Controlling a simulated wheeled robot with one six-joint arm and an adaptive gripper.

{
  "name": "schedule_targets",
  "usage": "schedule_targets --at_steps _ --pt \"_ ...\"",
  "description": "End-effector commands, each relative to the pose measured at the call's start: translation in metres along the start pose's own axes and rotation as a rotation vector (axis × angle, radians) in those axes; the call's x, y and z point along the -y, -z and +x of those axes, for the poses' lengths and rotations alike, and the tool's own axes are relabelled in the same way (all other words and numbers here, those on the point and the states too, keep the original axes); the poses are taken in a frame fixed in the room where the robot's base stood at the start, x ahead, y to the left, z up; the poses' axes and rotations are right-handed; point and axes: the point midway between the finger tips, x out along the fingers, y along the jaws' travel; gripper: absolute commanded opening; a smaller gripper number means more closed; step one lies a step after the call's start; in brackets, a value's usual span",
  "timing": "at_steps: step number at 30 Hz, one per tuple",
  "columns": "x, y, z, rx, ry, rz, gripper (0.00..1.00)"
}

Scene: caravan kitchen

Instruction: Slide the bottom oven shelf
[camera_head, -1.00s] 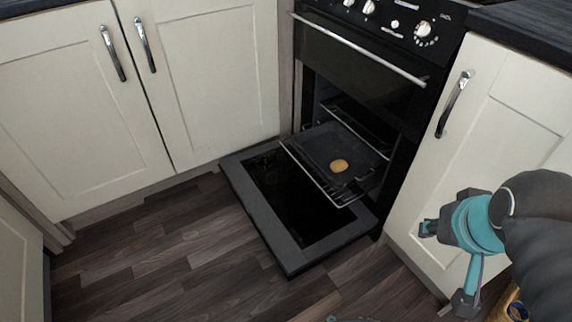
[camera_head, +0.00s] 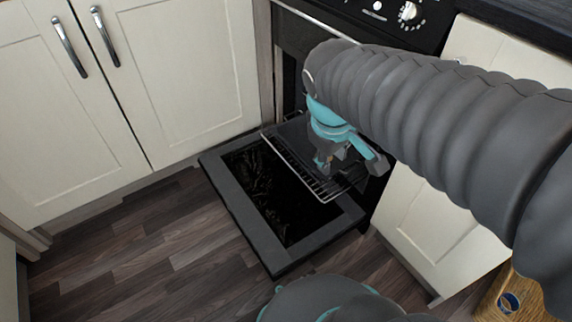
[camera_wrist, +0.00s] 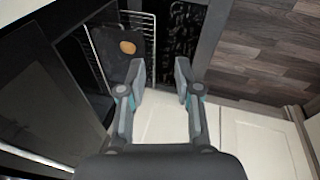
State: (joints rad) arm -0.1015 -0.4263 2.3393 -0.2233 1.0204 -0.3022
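The lower oven shelf, a wire rack (camera_head: 290,168), sticks out of the oven above the lowered oven door (camera_head: 240,210). A dark baking tray (camera_head: 290,130) lies on it. In the wrist view the rack (camera_wrist: 151,45) and the tray (camera_wrist: 112,48) with a round golden biscuit (camera_wrist: 128,47) show beyond my fingers. My gripper (camera_head: 345,165) is over the rack's right front part in the head view. In the wrist view my gripper (camera_wrist: 160,65) is open, with the rack's edge bar seen between the fingertips. I cannot tell whether it touches. My arm hides much of the oven's inside.
Cream cupboards with metal handles (camera_head: 70,47) stand left of the oven, and another cream cupboard (camera_head: 435,225) stands right of it. The wooden floor (camera_head: 130,270) before the open door is free. A yellowish cylindrical object (camera_head: 510,298) is at the lower right.

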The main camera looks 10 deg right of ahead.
Motion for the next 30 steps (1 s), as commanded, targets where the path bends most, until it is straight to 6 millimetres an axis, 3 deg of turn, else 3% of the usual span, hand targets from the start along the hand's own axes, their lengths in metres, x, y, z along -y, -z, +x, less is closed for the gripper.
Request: schedule_targets --at_steps 16,23,30 --pt "-0.031 0.094 0.105 0.521 -0.035 -0.951 0.33" --pt "-0.030 0.138 0.161 0.756 -0.011 -1.335 0.33" --pt "-0.016 0.183 0.226 1.022 0.035 -1.712 0.33"
